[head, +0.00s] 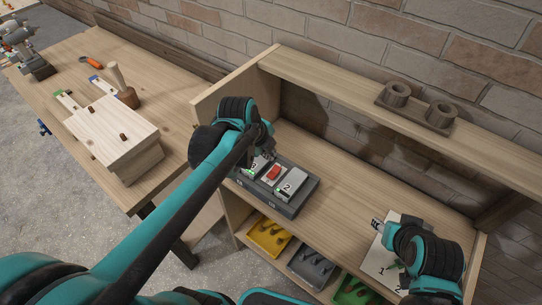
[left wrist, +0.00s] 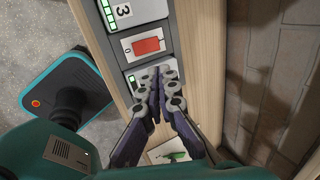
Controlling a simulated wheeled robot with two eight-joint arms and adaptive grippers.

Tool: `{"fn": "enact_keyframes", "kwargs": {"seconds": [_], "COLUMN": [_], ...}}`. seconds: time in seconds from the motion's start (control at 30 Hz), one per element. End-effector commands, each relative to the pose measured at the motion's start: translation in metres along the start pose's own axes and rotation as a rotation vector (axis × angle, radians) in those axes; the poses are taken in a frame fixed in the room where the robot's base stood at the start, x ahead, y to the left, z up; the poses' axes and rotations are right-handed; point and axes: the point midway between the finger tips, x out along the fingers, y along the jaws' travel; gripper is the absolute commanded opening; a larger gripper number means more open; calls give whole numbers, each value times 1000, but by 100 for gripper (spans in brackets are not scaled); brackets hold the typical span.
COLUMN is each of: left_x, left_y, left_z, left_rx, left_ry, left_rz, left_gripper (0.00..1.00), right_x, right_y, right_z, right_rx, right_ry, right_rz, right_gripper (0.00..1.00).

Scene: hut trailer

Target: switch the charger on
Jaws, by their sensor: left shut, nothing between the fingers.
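The charger (head: 302,197) is a dark grey unit on the shelf. It holds pale battery packs, one marked 2 (head: 290,185), with small green lights showing. Between the packs is a red switch (head: 273,172); it also shows in the left wrist view (left wrist: 148,45). I cannot tell which way the switch is set. My left gripper (head: 270,154) is shut and empty, above the charger beside the switch. In the left wrist view its fingertips (left wrist: 159,74) lie just below the switch, over the lower pack. My right gripper (head: 379,225) is farther right along the shelf, its fingers barely visible.
A pale numbered board (head: 383,262) lies under my right arm. Yellow (head: 268,238), grey (head: 312,268) and green (head: 357,291) trays sit below the shelf. A dark two-cup holder (head: 417,108) stands on the upper ledge. A workbench (head: 150,90) with a wooden box and tools is at left.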

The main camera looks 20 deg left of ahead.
Motion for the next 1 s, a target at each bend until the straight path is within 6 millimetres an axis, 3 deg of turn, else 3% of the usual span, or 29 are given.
{"fn": "enact_keyframes", "kwargs": {"seconds": [0.2, 0.5, 0.7, 1.0], "left_x": [53, 104, 115, 115], "left_y": [1, 1, 1, 0], "left_z": [0, 0, 0, 0], "left_rx": [1, 0, -1, -1], "left_ry": [0, 0, 0, 0], "left_rz": [0, 0, 0, 0], "left_gripper": [0, 0, 0, 0], "right_x": [19, 37, 40, 40], "right_y": [0, 0, 0, 0], "right_z": [14, 26, 29, 29], "right_rx": [0, 0, 0, 0], "right_ry": [0, 0, 0, 0], "right_rz": [0, 0, 0, 0], "right_gripper": [40, 40, 40, 40]}}
